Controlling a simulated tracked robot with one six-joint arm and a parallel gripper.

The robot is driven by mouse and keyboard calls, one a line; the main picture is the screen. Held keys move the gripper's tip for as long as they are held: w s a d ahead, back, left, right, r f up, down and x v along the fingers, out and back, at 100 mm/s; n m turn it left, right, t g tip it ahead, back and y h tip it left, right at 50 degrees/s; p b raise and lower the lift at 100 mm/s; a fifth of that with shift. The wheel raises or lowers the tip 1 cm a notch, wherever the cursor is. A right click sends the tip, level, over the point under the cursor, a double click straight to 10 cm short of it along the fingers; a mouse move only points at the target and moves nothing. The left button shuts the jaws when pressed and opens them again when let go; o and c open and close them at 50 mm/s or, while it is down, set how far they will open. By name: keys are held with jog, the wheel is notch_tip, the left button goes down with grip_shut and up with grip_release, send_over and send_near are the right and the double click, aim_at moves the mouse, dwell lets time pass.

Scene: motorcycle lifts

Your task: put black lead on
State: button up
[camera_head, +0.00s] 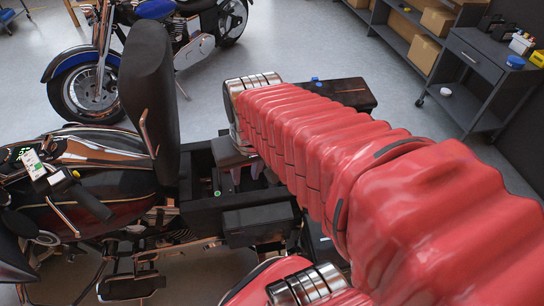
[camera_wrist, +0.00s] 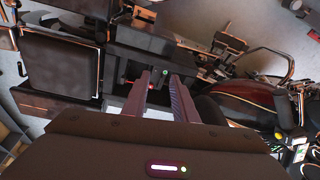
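A motorcycle (camera_head: 95,185) stands at the left in the head view with its black seat (camera_head: 150,95) tipped upright. My gripper (camera_head: 245,178) points down into the dark open bay (camera_head: 200,185) behind the seat, partly hidden by my red arm. In the wrist view my gripper (camera_wrist: 162,82) has its two fingers apart, with a dark gap between them. Just beyond the tips is a green round spot (camera_wrist: 165,72) with a small red spot beside it; a green spot (camera_head: 217,193) also shows in the head view. I cannot make out the black lead.
A blue motorcycle (camera_head: 150,40) stands at the back left. Grey shelving with cardboard boxes (camera_head: 437,18) and a dark cart (camera_head: 470,75) with small items stand at the right. Grey floor (camera_head: 300,45) lies clear between them. Black side boxes (camera_head: 258,222) flank the bay.

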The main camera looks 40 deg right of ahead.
jog(key=d+f+m+y, duration=0.1)
jog(key=d+f, duration=0.1)
jog(key=d, duration=0.1)
jog(key=d+f+m, duration=0.1)
jog(key=d+f, duration=0.2)
jog(key=d+f+m+g+y, duration=0.1)
jog(key=d+f+m, duration=0.1)
jog(key=d+f, duration=0.1)
jog(key=shift+w+d+y, duration=0.3)
jog(key=shift+w+d, duration=0.05)
jog(key=shift+d, duration=0.15)
grip_shut()
jog(key=w+d+f+n+t, duration=0.1)
jog(key=d+f, duration=0.3)
jog(key=d, duration=0.4)
jog(key=w+d+f+n+t, duration=0.2)
jog(key=w+d+f+t, duration=0.1)
jog(key=d, duration=0.6)
jog(key=shift+w+d+f+n+t+y, duration=0.15)
jog(key=shift+w+f+n+t+y, duration=0.35)
jog(key=shift+f, duration=0.65)
jog(key=shift+s+m, duration=0.25)
jog(key=shift+m, duration=0.05)
